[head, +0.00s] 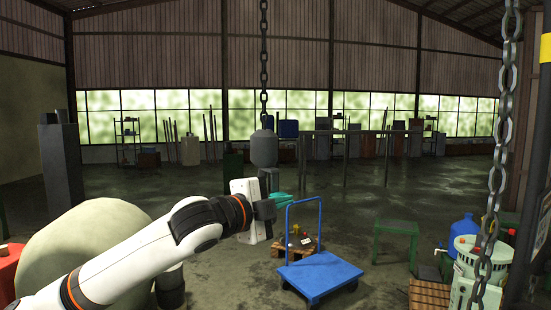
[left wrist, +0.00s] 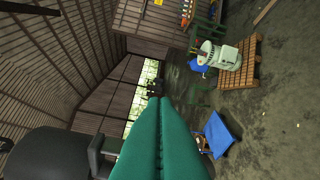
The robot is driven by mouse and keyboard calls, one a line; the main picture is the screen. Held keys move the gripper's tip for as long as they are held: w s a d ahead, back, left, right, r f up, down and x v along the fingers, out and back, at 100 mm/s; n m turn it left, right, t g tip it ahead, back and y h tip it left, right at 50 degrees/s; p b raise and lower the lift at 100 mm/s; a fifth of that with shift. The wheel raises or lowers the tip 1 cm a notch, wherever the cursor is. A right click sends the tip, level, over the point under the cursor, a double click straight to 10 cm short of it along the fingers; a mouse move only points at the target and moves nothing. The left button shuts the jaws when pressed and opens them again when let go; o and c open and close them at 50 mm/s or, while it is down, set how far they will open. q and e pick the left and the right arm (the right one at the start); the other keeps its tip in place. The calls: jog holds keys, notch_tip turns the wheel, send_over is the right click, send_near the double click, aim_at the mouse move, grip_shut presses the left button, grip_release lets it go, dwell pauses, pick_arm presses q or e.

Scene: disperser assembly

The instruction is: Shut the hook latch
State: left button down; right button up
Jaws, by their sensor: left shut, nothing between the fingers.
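A grey hook block (head: 264,148) hangs from a chain in the middle of the head view. A dark part, seemingly the hook (head: 268,179), hangs under it, partly behind my left gripper. My left gripper (head: 284,198) is just below the block; its green fingers are pressed together with nothing between them. In the left wrist view the shut fingers (left wrist: 155,100) point away from the camera. The large grey rounded body at lower left there looks like the hook block (left wrist: 45,153), close beside the fingers. I cannot make out the latch or its position. My right gripper does not show.
A blue cart (head: 318,274) stands on the floor below and right of the gripper, near a small wooden pallet (head: 292,250). A green stand (head: 396,238) is farther right. A second chain (head: 497,170) hangs at the right, before a pale green drum (head: 482,260).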

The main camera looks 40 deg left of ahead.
pick_arm(q)
jog(key=f+m, duration=0.1)
jog(key=a+m+b, duration=0.1)
jog(key=m, duration=0.1)
jog(key=shift+w+a+f+t, duration=0.1)
jog(key=shift+a+f+t, duration=0.05)
jog(key=shift+f+t, duration=0.25)
dwell(0.4)
jog(key=s+a+b, duration=0.1)
jog(key=s+b, duration=0.8)
jog(key=s, duration=0.3)
jog(key=shift+w+f, duration=0.1)
dwell(0.7)
